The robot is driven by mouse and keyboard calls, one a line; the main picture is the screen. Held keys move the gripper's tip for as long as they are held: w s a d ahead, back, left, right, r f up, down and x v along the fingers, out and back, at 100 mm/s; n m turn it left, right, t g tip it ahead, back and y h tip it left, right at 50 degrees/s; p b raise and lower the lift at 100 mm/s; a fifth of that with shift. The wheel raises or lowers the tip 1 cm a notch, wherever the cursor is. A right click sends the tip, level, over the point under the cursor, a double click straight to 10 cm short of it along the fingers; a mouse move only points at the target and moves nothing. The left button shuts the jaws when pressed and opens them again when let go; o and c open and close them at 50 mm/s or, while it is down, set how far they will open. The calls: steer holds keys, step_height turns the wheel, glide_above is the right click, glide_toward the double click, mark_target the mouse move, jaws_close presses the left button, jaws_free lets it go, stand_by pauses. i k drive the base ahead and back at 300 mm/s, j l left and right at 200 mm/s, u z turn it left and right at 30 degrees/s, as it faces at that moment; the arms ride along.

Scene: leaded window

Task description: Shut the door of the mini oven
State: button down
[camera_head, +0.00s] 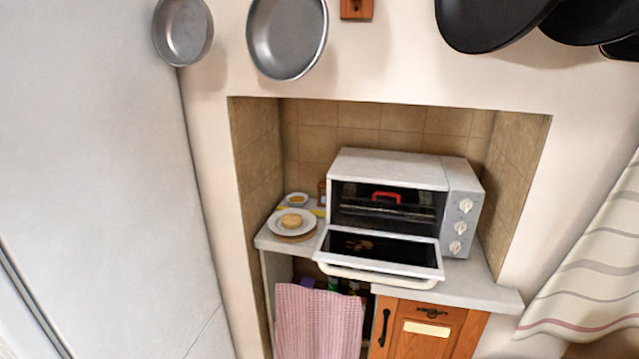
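The white mini oven (392,168) stands on a pale counter in a tiled alcove, right of the picture's middle. Its door (436,257) is hinged at the bottom and hangs open, folded down toward me, with a dark glass pane. The white door handle (375,277) runs along the door's front edge, reaching past the counter's edge. Inside the dark oven cavity a red object (386,196) and rack bars show. Three white knobs sit on the oven's right panel. My gripper is not in this view.
A plate with a round bread-like item (292,221) and a small bowl (297,199) stand left of the oven. A pink checked towel (318,320) hangs below the counter. Wooden cabinet (424,333) sits beneath. Pans hang above; a striped curtain (595,275) is at right.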

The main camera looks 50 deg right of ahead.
mark_target(393, 254)
steer(key=z, duration=1.25)
